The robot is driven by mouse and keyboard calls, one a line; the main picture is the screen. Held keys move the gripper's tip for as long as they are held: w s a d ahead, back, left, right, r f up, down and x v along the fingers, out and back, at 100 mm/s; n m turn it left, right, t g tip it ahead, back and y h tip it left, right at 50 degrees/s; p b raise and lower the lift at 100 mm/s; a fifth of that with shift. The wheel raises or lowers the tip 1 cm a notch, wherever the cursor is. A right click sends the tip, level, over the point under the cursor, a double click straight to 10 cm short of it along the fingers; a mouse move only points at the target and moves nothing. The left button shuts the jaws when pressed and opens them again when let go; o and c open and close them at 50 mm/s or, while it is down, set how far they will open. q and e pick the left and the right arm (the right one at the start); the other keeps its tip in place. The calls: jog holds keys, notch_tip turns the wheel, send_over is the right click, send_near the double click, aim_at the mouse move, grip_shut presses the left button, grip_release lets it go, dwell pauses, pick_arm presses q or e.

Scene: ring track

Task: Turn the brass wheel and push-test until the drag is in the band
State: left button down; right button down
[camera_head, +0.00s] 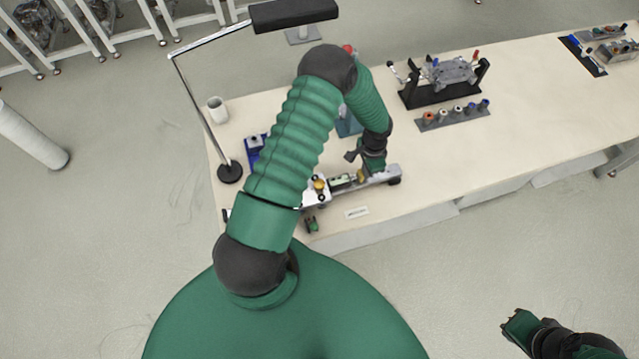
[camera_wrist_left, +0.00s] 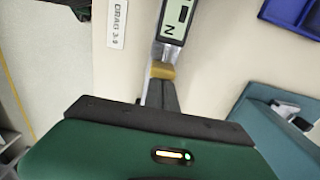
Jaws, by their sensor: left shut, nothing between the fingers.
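A grey rail device (camera_head: 378,179) lies along the near edge of the bench. A round brass wheel (camera_head: 319,185) sits at its left end. A small gauge (camera_head: 341,182) lies to the wheel's right; its display (camera_wrist_left: 176,18) shows an "N" in the left wrist view, its digits cut off. A brass-coloured block (camera_wrist_left: 162,71) sits at the gauge's end. My left gripper (camera_head: 364,160) is shut and empty above the rail; its dark fingers reach up to the block, and I cannot tell whether they touch. My right gripper (camera_head: 513,327) is low at right, away from the bench, its jaws unclear.
A label (camera_wrist_left: 117,22) reading "DRAG" with a blurred number lies beside the gauge. A lamp base (camera_head: 230,172), a white mug (camera_head: 217,109) and a blue tray (camera_head: 253,150) stand to the left. A black-framed fixture (camera_head: 428,94) stands farther right. Bare bench lies between.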

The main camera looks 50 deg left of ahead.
aim_at(333, 182)
pick_arm(q)
jog(key=shift+s+a+p, duration=0.25)
jog(key=shift+s+a, duration=0.1)
jog(key=shift+s, duration=0.5)
jog(key=shift+s+a+p, duration=0.3)
jog(key=shift+s, duration=0.5)
jog(key=shift+s+a+p, duration=0.25)
jog(key=shift+s+a, duration=0.1)
jog(key=shift+s, duration=0.5)
jog(key=shift+s+a+p, duration=0.2)
jog(key=shift+s+a, duration=0.2)
jog(key=shift+s, duration=0.5)
jog(key=shift+s+a+p, duration=0.2)
jog(key=shift+s+a, duration=0.15)
jog(key=shift+s, duration=0.55)
jog(key=shift+s+a+p, duration=0.2)
jog(key=shift+s+a, duration=0.2)
jog(key=shift+s, duration=0.5)
jog(key=shift+w+d+r+p, duration=0.3)
jog(key=shift+w+r, duration=0.15)
jog(key=shift+w, duration=0.1)
jog(key=shift+w+d+r+p, duration=0.15)
jog(key=shift+w+r+p, duration=0.1)
jog(key=shift+w+r, duration=0.25)
jog(key=shift+w+d, duration=0.15)
jog(key=shift+w, duration=0.25)
jog(key=shift+r, duration=0.2)
notch_tip(333, 182, up, 7)
jog(key=p, duration=0.6)
jog(key=shift+f, duration=0.1)
